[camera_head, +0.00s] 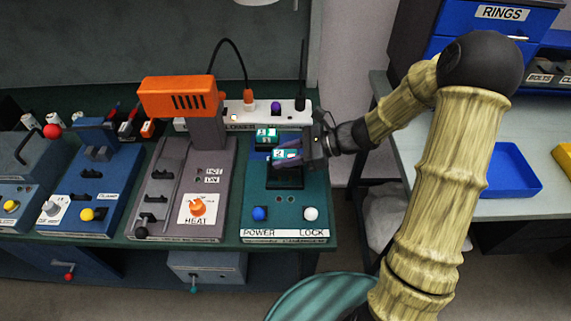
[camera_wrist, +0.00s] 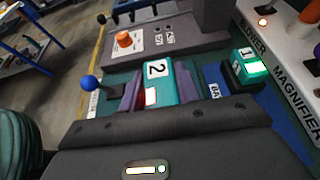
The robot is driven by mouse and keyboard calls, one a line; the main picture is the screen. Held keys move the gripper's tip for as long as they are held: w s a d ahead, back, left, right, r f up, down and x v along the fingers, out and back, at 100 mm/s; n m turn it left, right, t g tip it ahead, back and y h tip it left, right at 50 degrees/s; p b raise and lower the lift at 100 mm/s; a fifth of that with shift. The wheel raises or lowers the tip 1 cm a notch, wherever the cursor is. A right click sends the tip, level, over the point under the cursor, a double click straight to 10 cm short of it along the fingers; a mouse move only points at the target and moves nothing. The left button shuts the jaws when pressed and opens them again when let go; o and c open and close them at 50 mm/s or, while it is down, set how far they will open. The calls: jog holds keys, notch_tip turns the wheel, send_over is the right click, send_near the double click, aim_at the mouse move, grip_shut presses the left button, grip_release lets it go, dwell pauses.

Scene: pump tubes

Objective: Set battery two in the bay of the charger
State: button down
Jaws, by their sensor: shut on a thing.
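Battery two (camera_head: 287,155) is a teal block with a white label; the wrist view shows its "2" (camera_wrist: 157,70) upside down or turned. My gripper (camera_head: 290,160) is shut on it, with a purple pad on each side. The charger (camera_head: 257,190) is the teal panel marked POWER and LOCK. Its black bay (camera_head: 284,180) lies below the battery in the head view. I cannot tell whether the battery touches the bay. My gripper hides part of the battery and bay.
Battery one (camera_wrist: 243,70), teal with a lit green top, stands behind the charger's bay, close to my gripper. A blue knob (camera_head: 259,213) and a white knob (camera_head: 311,213) stand at the charger's front. The grey heat station (camera_head: 173,190) with an orange head is left. A white power strip (camera_head: 240,115) is behind.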

jog(key=shift+f, duration=1.8)
jog(key=shift+f+b, duration=0.15)
jog(key=shift+b, duration=0.15)
jog(key=c, duration=1)
grip_release()
jog(key=v, duration=1.2)
jog(key=shift+s+p, duration=0.1)
jog(key=shift+p, duration=0.3)
